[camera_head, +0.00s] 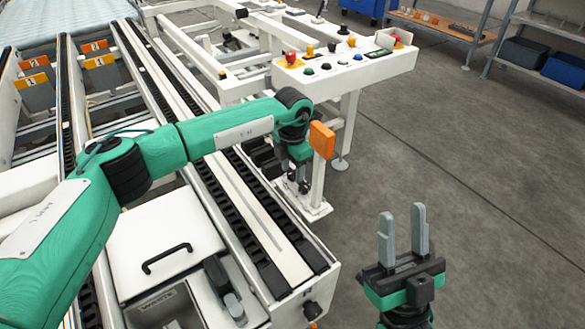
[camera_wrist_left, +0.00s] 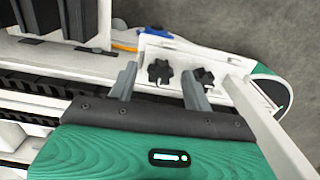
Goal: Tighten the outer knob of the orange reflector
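The orange reflector (camera_head: 322,139) stands on a white post (camera_head: 318,185) at the conveyor's end. My left gripper (camera_head: 301,182) is down beside this post, partly hidden by its own wrist in the head view. In the left wrist view a white bracket (camera_wrist_left: 165,52) carries two black knobs. One knob (camera_wrist_left: 160,72) lies in the gap between the open fingers of my left gripper (camera_wrist_left: 159,69); I cannot tell whether they touch it. The other knob (camera_wrist_left: 204,76) is just right of the right finger. Which is outer is unclear. My right gripper (camera_head: 402,222) is open and empty, over the floor.
A white control panel (camera_head: 345,65) with several buttons stands behind the reflector. The conveyor rail (camera_head: 262,225) runs below my left arm. A white lidded box (camera_head: 165,245) with a black handle is at the lower left. The grey floor (camera_head: 480,200) at right is free.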

